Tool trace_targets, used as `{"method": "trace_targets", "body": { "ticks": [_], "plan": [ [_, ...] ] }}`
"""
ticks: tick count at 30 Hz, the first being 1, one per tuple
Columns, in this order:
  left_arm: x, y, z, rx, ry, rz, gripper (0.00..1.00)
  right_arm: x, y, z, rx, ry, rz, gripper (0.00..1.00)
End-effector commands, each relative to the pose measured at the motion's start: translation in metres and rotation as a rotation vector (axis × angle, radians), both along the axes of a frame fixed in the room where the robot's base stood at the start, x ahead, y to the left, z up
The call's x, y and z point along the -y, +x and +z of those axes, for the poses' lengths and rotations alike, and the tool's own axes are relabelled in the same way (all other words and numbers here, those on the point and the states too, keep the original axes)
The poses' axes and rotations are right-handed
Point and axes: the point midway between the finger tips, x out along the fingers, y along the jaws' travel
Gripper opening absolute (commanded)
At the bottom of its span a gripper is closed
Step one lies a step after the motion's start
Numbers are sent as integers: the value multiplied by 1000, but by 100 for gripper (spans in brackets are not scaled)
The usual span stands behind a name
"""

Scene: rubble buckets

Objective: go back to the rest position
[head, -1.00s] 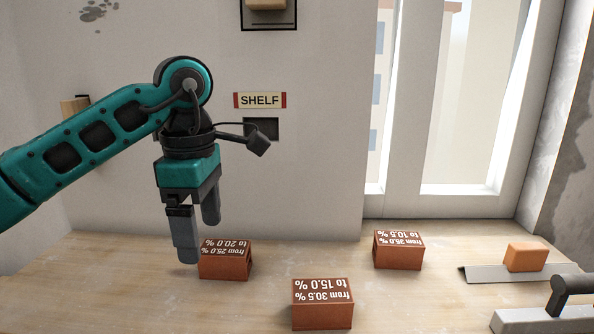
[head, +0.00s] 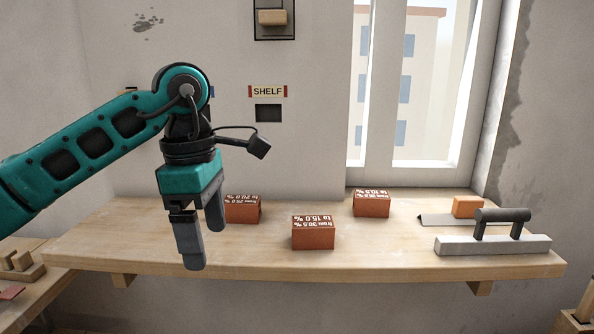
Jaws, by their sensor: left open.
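My left gripper (head: 203,238) hangs fingers down in front of the wooden shelf (head: 400,256), at the left part of the picture. Its jaws are open with nothing between them. In the picture it partly covers the left brick (head: 243,208), which has white percent lettering. My left arm comes in from the left edge. My right gripper does not show.
Two more lettered bricks stand on the shelf, one in the middle (head: 313,237) and one farther back (head: 371,207). At the right are a grey float with a black handle (head: 492,245) and an orange block (head: 467,206) on a metal plate. Another wooden surface (head: 35,287) shows lower left.

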Motion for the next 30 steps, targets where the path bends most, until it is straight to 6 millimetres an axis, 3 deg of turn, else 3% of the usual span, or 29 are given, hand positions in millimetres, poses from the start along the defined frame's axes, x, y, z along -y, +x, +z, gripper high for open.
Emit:
{"method": "trace_targets", "body": {
  "ticks": [1,8,12,16,20,24,27,30],
  "plan": [
    [18,-8,-19,-50,-74,-19,88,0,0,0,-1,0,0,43],
    [93,-45,-56,-259,-461,-15,88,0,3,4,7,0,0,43],
    [140,-74,-60,-455,-763,63,88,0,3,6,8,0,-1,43],
    [171,-92,-49,-675,-1061,208,88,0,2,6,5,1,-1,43],
    [182,-91,-34,-907,-1333,421,88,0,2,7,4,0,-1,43],
    [172,-72,-29,-1161,-1586,719,88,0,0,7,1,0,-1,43],
    [152,-52,-40,-1341,-1735,972,88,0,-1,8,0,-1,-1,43],
    [125,-33,-67,-1512,-1853,1262,88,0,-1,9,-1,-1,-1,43]
  ]
}}
